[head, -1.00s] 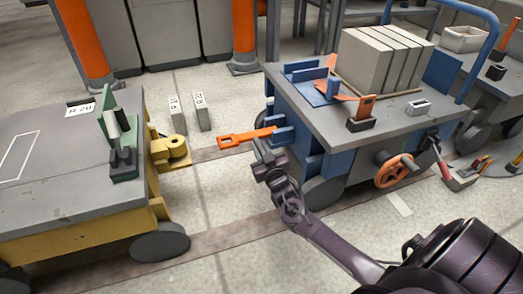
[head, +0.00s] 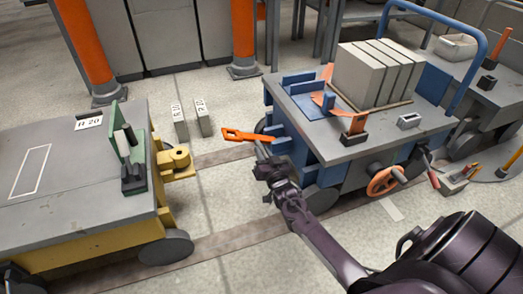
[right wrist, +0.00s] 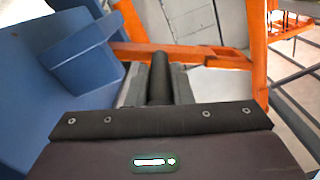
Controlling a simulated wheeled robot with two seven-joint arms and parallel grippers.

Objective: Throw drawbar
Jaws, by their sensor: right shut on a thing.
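The orange drawbar (head: 240,135) sticks out from the front of the blue cart (head: 283,118) towards the yellow tug, with its slotted free end to the left. That end is slightly higher than the cart end and apart from the yellow coupling (head: 175,160). My right gripper (head: 262,152) is at the drawbar's cart end. In the right wrist view its fingers (right wrist: 159,85) are shut on a dark round grip (right wrist: 160,72), with the orange bar (right wrist: 205,52) just beyond. How grip and bar join is hidden. My left gripper is not in view.
The yellow tug (head: 90,232) stands left, with a green lever stand (head: 135,165). Two small marked blocks (head: 180,122) stand on the floor behind the gap. The cart carries grey slabs (head: 370,75) and has an orange handwheel (head: 383,182).

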